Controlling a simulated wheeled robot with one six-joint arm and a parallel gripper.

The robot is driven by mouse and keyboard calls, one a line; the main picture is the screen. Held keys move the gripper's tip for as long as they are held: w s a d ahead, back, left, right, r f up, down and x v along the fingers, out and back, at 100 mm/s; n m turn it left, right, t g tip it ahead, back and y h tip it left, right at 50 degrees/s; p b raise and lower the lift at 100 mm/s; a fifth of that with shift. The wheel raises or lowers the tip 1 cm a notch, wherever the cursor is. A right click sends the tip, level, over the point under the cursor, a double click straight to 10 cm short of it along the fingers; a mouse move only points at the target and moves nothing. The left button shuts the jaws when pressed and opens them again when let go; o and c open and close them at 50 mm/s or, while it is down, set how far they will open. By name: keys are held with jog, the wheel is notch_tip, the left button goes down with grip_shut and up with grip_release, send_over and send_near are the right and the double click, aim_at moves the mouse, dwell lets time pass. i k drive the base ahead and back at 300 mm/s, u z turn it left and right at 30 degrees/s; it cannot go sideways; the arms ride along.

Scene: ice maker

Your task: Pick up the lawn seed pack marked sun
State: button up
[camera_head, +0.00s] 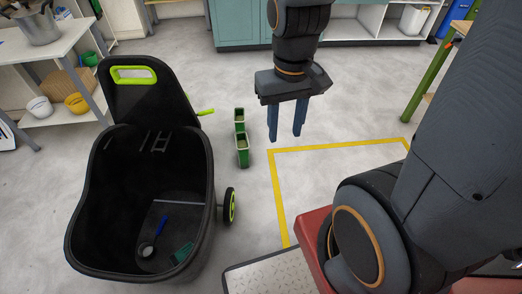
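Two small green containers stand on the floor between the black cart and my gripper, one behind the other. The nearer green pack (242,152) and the farther green pack (239,120) both look upright, with a darker top. They may be the seed packs, but no sun marking is readable on either at this size. My gripper (286,137) hangs to the right of them with its two blue fingers pointing down. The fingers are apart and nothing is between them. It does not visibly touch either pack.
Yellow tape (277,190) marks the floor at right. Shelving (40,48) is at upper left and teal cabinets (238,25) at the back. Floor around the packs is clear.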

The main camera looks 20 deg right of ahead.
aim_at(243, 145)
jog(key=z, duration=1.55)
jog(key=i, duration=1.45)
jog(key=u, duration=1.85)
